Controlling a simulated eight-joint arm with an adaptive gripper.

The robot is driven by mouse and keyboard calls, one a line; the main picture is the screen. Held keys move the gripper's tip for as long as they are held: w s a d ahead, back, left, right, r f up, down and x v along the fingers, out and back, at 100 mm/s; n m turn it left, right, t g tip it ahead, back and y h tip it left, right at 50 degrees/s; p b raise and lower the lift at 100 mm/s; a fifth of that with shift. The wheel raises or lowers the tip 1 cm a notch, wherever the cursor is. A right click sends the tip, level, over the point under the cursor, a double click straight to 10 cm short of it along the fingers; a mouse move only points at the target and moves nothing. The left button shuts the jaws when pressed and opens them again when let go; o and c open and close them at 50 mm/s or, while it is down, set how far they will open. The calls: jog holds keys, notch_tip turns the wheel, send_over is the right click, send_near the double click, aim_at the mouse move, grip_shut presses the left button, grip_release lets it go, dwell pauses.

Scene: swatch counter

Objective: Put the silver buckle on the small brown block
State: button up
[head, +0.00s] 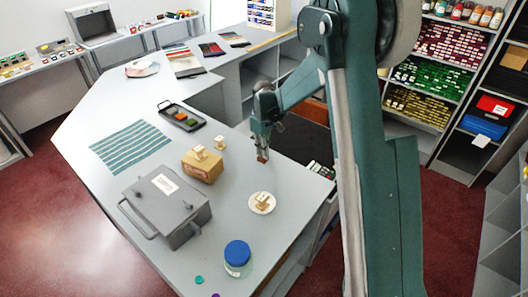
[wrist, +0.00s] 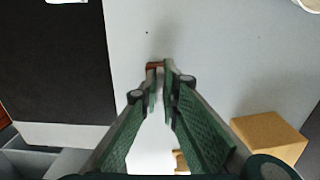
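My gripper (head: 262,148) points down over the counter, its fingers close together with a narrow gap in the wrist view (wrist: 160,70). A small reddish-brown block (head: 262,156) is right at the fingertips; it also shows in the wrist view (wrist: 154,65), partly covered by the left finger. I cannot tell whether the fingers hold it or whether it stands on the counter beneath them. I cannot make out the silver buckle in either view; a small thing between the fingertips would be hidden.
A tan box (head: 203,167) with small pale blocks on top stands left of the gripper. A white saucer (head: 251,204) with a pale block is in front. A grey case (head: 165,208), blue-lidded jar (head: 238,258), black tray (head: 168,107) and striped cloth (head: 130,146) also occupy the counter.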

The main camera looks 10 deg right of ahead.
jog(key=shift+f, duration=0.2)
jog(key=o, duration=0.6)
jog(key=shift+o, duration=0.2)
jog(key=shift+r, duration=0.15)
notch_tip(320, 180, up, 12)
dwell(0.3)
jog(key=shift+r, duration=0.1)
dwell(0.6)
